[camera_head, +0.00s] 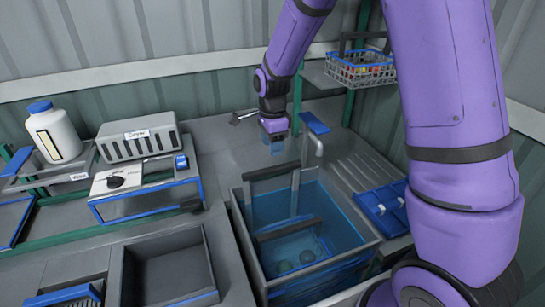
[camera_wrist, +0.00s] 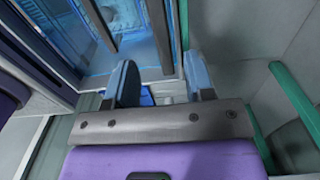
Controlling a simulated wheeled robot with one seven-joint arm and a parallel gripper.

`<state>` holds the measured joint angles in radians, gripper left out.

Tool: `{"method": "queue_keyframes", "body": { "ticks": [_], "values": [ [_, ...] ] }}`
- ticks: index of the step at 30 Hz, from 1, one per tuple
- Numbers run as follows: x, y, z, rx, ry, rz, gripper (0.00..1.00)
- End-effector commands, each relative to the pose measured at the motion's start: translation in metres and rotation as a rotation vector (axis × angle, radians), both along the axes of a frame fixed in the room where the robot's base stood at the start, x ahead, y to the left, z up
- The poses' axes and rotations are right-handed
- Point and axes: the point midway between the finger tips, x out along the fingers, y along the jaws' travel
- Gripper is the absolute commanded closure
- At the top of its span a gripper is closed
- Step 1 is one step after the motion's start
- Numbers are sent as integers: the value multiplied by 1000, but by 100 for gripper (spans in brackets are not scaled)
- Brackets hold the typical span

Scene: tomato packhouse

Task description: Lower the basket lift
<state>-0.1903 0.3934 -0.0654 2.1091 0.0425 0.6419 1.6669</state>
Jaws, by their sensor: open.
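The wash tank (camera_head: 240,225) holds blue water and stands in front of the back counter. Dark bars (camera_head: 290,229) cross it, and a pale upright post (camera_head: 295,192) rises inside it; I cannot tell which parts belong to the basket lift or how high it sits. A few round shapes show dimly under the water. My gripper (camera_head: 273,145) points down behind the tank's back edge, apart from it. In the wrist view my gripper (camera_wrist: 160,82) is open with nothing between its fingers. A blue flat piece (camera_head: 314,122) lies just right of it.
A pale curved pipe (camera_head: 318,143) stands at the tank's back right corner, close to my gripper. A wire basket (camera_head: 360,76) sits on a shelf at the back. A ribbed grey box (camera_head: 138,139), a white bottle (camera_head: 54,133) and an empty grey tray (camera_head: 168,275) are left.

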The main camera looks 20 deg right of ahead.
Motion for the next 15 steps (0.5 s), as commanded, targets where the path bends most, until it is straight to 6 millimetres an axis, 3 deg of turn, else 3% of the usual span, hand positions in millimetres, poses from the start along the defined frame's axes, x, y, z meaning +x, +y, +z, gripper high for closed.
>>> {"method": "queue_keyframes", "body": {
  "ticks": [6, 15],
  "values": [
    [0, 0, 20, 0, -1, 1, 51],
    [0, 0, 22, 0, 1, 0, 51]
  ]
}}
